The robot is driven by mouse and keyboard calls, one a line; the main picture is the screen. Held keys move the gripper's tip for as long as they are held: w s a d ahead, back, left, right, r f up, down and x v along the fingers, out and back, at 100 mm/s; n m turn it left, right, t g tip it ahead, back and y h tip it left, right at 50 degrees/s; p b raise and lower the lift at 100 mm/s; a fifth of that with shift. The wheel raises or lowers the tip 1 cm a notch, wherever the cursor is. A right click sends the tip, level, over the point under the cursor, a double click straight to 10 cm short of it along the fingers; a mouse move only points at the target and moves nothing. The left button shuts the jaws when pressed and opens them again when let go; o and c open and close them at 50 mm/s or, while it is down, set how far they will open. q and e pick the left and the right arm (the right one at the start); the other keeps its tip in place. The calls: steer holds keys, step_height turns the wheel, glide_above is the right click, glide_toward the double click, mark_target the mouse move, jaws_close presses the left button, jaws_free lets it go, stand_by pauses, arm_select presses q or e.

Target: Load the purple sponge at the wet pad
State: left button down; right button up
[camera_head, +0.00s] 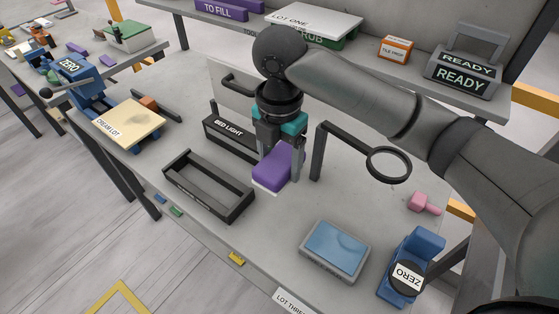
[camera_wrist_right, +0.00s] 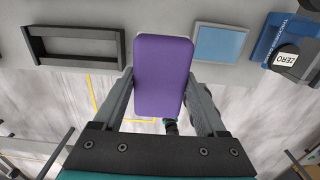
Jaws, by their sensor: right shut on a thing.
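The purple sponge (camera_head: 279,168) has a white lower layer. My right gripper (camera_head: 279,160) is shut on it, with a finger on either side. In the right wrist view the sponge (camera_wrist_right: 163,75) sits between the two fingers (camera_wrist_right: 160,90). I cannot tell whether its underside touches the slab. The blue wet pad (camera_head: 336,246) lies in a shallow grey tray (camera_head: 322,266) near the slab's front edge, to the right of the sponge and nearer to me. The pad also shows in the right wrist view (camera_wrist_right: 219,43). My left gripper is not in view.
A black open frame (camera_head: 208,206) stands left of the sponge, with a bed light box (camera_head: 231,138) behind. A ring on a post (camera_head: 388,164) stands to the right. A blue ZERO device (camera_head: 411,270) and a pink piece (camera_head: 423,203) lie farther right. Bare slab separates sponge and pad.

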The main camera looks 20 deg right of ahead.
steer(key=c, duration=0.6)
steer(key=shift+f, duration=0.1)
